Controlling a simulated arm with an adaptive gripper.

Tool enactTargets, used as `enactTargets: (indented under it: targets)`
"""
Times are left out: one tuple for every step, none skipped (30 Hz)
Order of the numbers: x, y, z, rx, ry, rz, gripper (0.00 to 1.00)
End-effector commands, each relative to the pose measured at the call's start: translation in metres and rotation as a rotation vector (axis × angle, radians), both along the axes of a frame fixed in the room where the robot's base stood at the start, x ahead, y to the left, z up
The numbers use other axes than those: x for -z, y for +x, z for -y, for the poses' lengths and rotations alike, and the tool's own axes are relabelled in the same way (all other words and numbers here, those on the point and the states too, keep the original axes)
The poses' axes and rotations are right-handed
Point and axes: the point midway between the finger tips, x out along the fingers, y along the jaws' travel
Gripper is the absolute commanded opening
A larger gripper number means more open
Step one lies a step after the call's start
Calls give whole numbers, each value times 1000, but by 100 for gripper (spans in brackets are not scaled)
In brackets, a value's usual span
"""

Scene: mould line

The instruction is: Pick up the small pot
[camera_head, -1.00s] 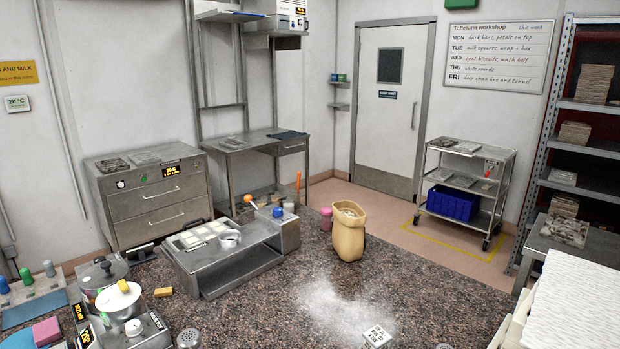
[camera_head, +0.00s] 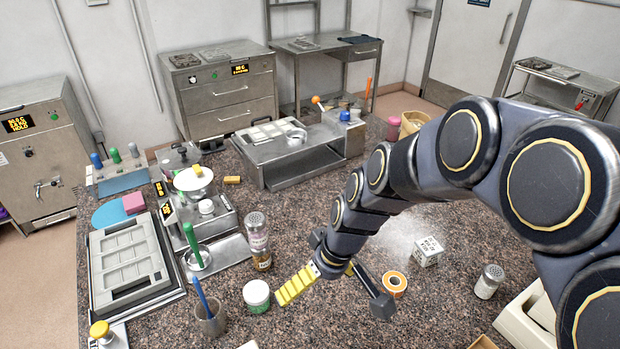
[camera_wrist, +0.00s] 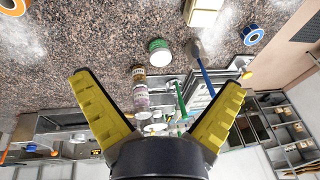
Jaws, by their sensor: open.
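The frames do not settle which vessel is the small pot. A small round pot with a white lid and green label (camera_head: 257,296) stands on the counter, left of my gripper (camera_head: 331,303). The same pot shows between and beyond my fingertips in the wrist view (camera_wrist: 159,52).
Shaker jars (camera_head: 257,240) stand just behind the green-labelled pot. A cup with a blue-handled tool (camera_head: 209,318) stands to its left. An orange tape roll (camera_head: 395,284), a white printed cube (camera_head: 428,251) and another shaker (camera_head: 489,281) lie to the right. A mould tray (camera_head: 125,262) is far left.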

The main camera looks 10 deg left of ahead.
Motion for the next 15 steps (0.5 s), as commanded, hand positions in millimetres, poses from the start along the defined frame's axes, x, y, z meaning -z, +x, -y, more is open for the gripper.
enactTargets:
  targets:
    - [17,11,-20,-52,17,17,98]
    - [25,18,-30,-79,28,34,98]
    - [38,26,-44,-115,39,52,98]
    - [47,32,-53,-139,46,71,98]
    - [57,38,-62,-162,52,88,98]
    - [69,45,-74,-192,59,111,98]
    - [78,50,-82,-212,62,129,98]
    - [87,53,-88,-231,63,144,98]
    - [99,57,-96,-255,64,162,98]
    - [105,61,-102,-269,64,180,98]
    - [112,64,-107,-283,63,193,98]
    - [120,67,-111,-299,60,207,98]
    - [125,68,-114,-308,60,216,98]
    - [129,70,-117,-315,58,227,98]
    - [133,72,-119,-321,57,237,98]
